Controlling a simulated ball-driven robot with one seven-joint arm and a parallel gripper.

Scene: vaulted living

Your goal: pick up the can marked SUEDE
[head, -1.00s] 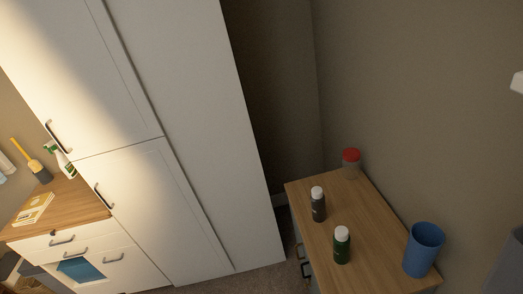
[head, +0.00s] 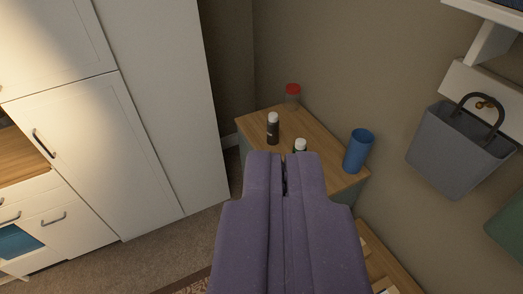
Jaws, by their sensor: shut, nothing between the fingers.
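Two small cans with white caps stand upright on a small wooden-topped cabinet (head: 322,150). One is a dark brown can (head: 273,130) towards the back left. The other is a can (head: 300,146) mostly hidden behind my gripper, with just its white cap and a little dark body showing. No marking is readable on either, so I cannot tell which one says SUEDE. My gripper (head: 285,158), purple, is shut and empty. It reaches up from the bottom of the view, in front of the cabinet and overlapping its near part in the picture.
A red-lidded jar (head: 292,97) stands at the cabinet's back edge, and a blue cup (head: 358,151) at its right. A tall white cupboard (head: 165,110) fills the left. A grey bag (head: 458,147) hangs on the right wall. Carpet floor (head: 165,250) is clear between cupboard and gripper.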

